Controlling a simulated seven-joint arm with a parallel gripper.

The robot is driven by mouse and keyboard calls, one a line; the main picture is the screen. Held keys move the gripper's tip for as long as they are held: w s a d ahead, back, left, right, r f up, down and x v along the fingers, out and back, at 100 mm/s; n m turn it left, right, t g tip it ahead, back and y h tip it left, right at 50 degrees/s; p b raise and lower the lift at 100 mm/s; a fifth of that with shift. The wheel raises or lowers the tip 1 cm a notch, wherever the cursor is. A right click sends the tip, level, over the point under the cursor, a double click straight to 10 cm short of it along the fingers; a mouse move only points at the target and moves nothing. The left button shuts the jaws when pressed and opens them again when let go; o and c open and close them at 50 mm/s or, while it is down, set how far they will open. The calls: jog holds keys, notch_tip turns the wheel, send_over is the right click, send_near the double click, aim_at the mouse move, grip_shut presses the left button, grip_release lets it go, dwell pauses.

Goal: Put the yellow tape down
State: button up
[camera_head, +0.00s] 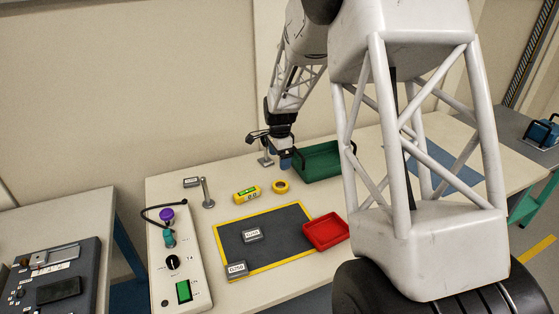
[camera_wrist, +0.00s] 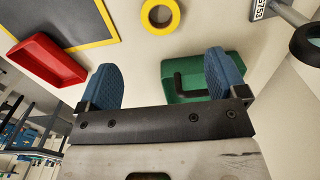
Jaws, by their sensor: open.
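The yellow tape (camera_head: 280,186) is a small ring lying flat on the pale table, just beyond the upper right of the yellow-edged dark mat (camera_head: 275,254). In the wrist view the tape roll (camera_wrist: 160,14) shows at the top, with the bare table through its hole. My gripper (camera_head: 287,162) is above the table near the green tray, apart from the tape. In the wrist view its two blue fingers (camera_wrist: 165,75) are spread wide with nothing between them.
A green tray (camera_head: 318,174) lies behind the tape, and a red tray (camera_head: 326,231) sits at the mat's right edge. A yellow device (camera_head: 246,195) lies left of the tape. A metal post (camera_head: 207,193) and a control panel (camera_head: 177,262) stand further left. Grey labelled blocks (camera_head: 252,236) sit on the mat.

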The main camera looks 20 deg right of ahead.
dwell(0.5)
jog(key=s+a+r+n+t, duration=0.1)
jog(key=s+a+r+n, duration=0.35)
jog(key=s+r, duration=0.45)
jog(key=s+a+r+n, duration=0.45)
jog(key=s+r, duration=0.25)
jog(key=s, duration=0.3)
jog(key=s+a+r+n, duration=0.1)
jog(key=s+a+n, duration=0.2)
jog(key=s, duration=0.9)
jog(key=s+a+r+n+t, duration=0.1)
jog(key=s+a+n, duration=0.2)
jog(key=s, duration=0.9)
jog(key=shift+a+r+n+t, duration=0.15)
jog(key=shift+r+n+t, duration=0.15)
jog(key=shift+n, duration=1.1)
dwell(1.8)
